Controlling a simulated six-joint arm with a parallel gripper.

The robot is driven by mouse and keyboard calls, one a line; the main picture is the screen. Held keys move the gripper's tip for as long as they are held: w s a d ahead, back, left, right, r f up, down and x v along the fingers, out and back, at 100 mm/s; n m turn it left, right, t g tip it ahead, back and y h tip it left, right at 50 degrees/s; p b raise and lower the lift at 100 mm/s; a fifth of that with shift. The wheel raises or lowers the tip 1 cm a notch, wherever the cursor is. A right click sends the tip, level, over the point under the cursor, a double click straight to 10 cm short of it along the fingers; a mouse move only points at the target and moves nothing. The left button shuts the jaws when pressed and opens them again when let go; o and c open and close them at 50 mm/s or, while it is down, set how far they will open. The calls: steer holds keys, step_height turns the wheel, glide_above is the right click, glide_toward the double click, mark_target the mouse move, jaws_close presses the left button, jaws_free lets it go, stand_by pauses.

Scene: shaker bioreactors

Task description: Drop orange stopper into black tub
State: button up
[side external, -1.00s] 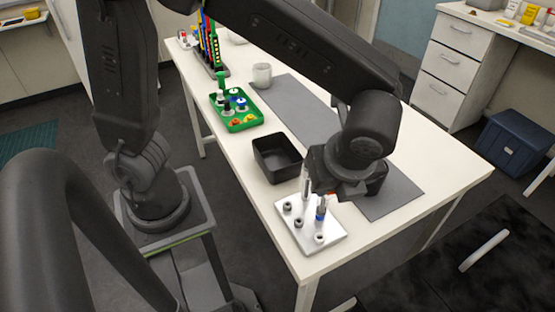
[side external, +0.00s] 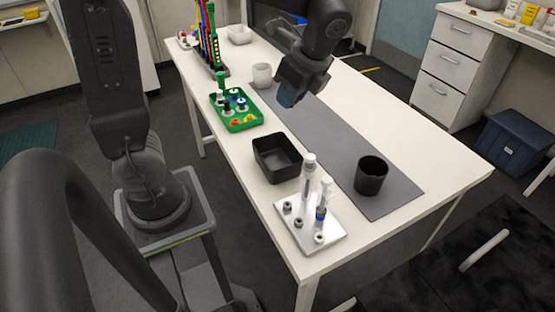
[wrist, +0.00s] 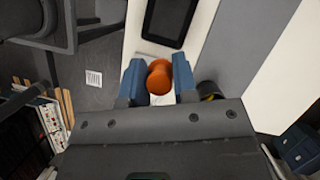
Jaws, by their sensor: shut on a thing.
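My gripper (side external: 287,101) hangs above the grey mat, behind and to the right of the black tub (side external: 277,158). In the wrist view its blue fingers (wrist: 159,80) are shut on the orange stopper (wrist: 160,76), one on each side. The stopper cannot be made out in the side view. The tub is open-topped, stands on the white table and looks empty. It also shows in the wrist view (wrist: 168,22), beyond the fingertips, cut by the top edge.
A metal plate (side external: 330,234) with upright vials stands at the table's front. A black cup (side external: 371,176) stands on the grey mat (side external: 330,150). A green tray (side external: 262,120) of coloured stoppers, a white cup (side external: 262,75) and a coloured rack (side external: 211,45) lie farther back.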

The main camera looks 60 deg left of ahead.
steer(key=shift+n, duration=0.7)
steer(key=shift+w+d+f+x, duration=0.3)
steer(key=shift+d+x, duration=0.15)
steer(key=shift+x, duration=2.4)
steer(key=shift+w+d+f+x, duration=0.15)
steer(key=shift+w+d+x, duration=0.3)
steer(key=shift+x, duration=2.4)
steer(key=shift+w+d+f+x, duration=0.25)
steer(key=shift+d+x, duration=0.25)
steer(key=shift+x, duration=2.3)
steer(key=o, duration=1)
steer(key=shift+r, duration=0.15)
steer(key=v, duration=1.3)
steer(key=shift+w+r, duration=0.25)
steer(key=shift+r, duration=0.05)
